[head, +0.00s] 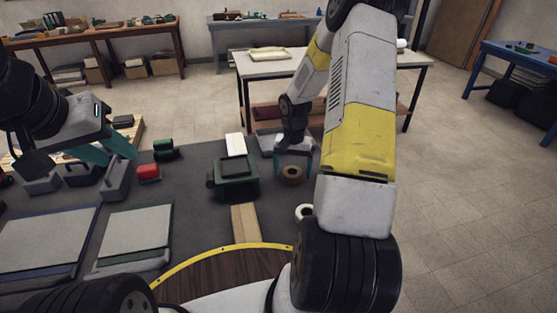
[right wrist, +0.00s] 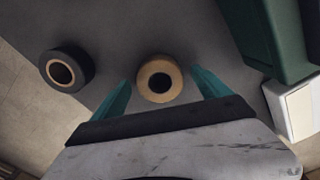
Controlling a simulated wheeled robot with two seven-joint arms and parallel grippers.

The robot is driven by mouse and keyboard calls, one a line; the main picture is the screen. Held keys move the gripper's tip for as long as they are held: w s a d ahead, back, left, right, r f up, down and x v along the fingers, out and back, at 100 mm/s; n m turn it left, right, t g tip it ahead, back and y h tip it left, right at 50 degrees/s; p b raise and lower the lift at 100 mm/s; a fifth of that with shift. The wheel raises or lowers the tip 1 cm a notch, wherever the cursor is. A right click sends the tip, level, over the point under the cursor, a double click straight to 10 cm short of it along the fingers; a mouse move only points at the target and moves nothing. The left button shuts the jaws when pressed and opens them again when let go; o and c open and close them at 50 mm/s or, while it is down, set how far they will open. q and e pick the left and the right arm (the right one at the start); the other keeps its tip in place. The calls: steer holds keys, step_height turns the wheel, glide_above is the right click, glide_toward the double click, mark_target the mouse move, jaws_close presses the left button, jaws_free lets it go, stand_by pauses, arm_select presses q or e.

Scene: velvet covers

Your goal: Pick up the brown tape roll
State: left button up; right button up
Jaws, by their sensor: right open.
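The brown tape roll (head: 291,175) lies flat on the grey mat, just right of a green box. In the right wrist view the brown tape roll (right wrist: 144,77) shows between my two teal fingertips, with its dark centre hole visible. My right gripper (head: 294,165) is open over the roll, with a finger on each side. It also shows in the right wrist view (right wrist: 160,88), where gaps remain between fingers and roll. My left gripper (head: 105,152) hangs at the left with its teal fingers apart and nothing between them.
A dark roll with a tan core (right wrist: 84,66) lies beside the brown one in the wrist view. The green box (head: 236,188) stands close on the other side.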

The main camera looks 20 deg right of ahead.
steer(key=c, duration=1.5)
